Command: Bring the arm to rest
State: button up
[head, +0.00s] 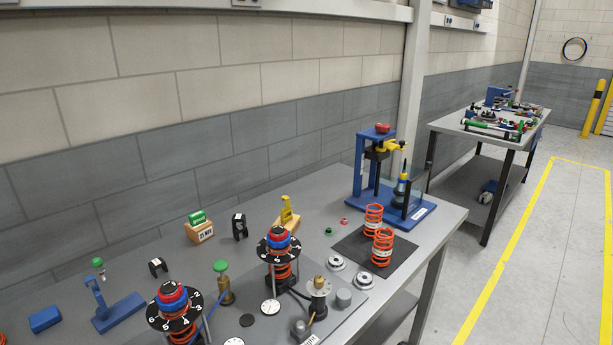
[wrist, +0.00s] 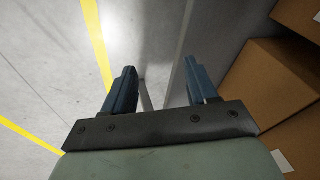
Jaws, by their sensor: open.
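My gripper (wrist: 161,92) shows in the wrist view with its two blue fingers spread apart and nothing between them. Below the fingers are the grey floor and a pale upright post or edge. My gripper does not show in the head view, so its place relative to the workbench (head: 345,210) cannot be told from there.
The workbench carries a blue press (head: 373,170), orange springs (head: 382,246) on a dark mat, and several dial fixtures (head: 278,246). A second bench (head: 470,124) stands farther back. Cardboard boxes (wrist: 262,85) are close on the right in the wrist view. Floor with yellow lines (head: 520,240) is open.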

jog(key=s+a+f+n+g, duration=0.1)
jog(key=s+a+f+g, duration=0.25)
jog(key=s, duration=0.65)
jog(key=s+a+f+n+g, duration=0.2)
jog(key=s+a, duration=0.3)
jog(key=s, duration=0.5)
jog(key=s+a+n+g, duration=0.1)
jog(key=s+g, duration=0.1)
jog(key=s, duration=0.7)
jog(key=s+a+n+g+h, duration=0.1)
jog(key=s+g, duration=0.2)
jog(key=s, duration=0.7)
jog(key=shift+s+r+n, duration=0.25)
jog(key=shift+n, duration=0.15)
